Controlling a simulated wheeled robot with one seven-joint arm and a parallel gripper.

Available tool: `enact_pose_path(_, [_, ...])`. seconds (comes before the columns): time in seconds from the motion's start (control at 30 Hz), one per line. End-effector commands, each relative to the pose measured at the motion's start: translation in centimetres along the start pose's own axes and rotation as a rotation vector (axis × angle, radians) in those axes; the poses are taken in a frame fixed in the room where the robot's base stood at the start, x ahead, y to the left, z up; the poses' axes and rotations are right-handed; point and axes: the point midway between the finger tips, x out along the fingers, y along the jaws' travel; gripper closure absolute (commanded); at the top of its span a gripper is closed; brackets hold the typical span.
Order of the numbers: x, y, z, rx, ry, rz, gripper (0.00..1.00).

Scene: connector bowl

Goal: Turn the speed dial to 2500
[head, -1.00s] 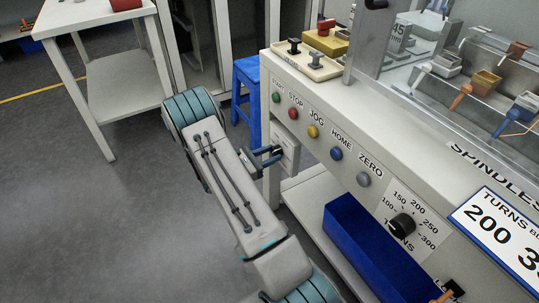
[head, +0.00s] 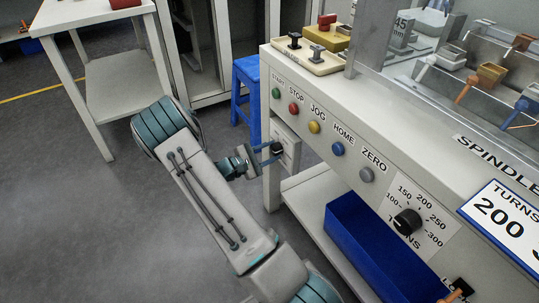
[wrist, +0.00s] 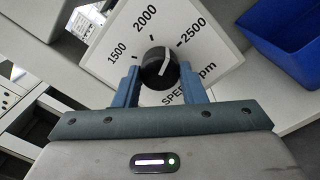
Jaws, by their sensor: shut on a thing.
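The speed dial (wrist: 158,68) is a round black knob with a white pointer line on a white plate marked 1500, 2000, 2500 and rpm. The pointer leans up and right, seemingly between the 2000 and 2500 marks; its exact reading is unclear. My gripper (wrist: 160,84) has one blue finger on each side of the knob and is shut on it. In the head view, my gripper (head: 272,153) reaches the small dial plate (head: 291,146) on the left end of the machine; the numbers there are too small to read.
A turns dial (head: 407,221) is on the machine's front panel, right of several coloured buttons. A blue bin (head: 365,250) stands below the panel, also in the wrist view (wrist: 290,40). A blue stool (head: 246,92) stands behind my gripper. The floor at left is clear.

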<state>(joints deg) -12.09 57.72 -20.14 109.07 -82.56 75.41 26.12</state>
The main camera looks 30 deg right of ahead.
Motion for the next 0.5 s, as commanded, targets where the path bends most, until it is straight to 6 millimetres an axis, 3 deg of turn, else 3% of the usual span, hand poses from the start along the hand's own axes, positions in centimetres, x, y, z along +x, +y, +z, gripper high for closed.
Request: enact_pose_path(0.5, [-0.07,0.01,-0.11,0.322,-0.006,0.0,0.86])
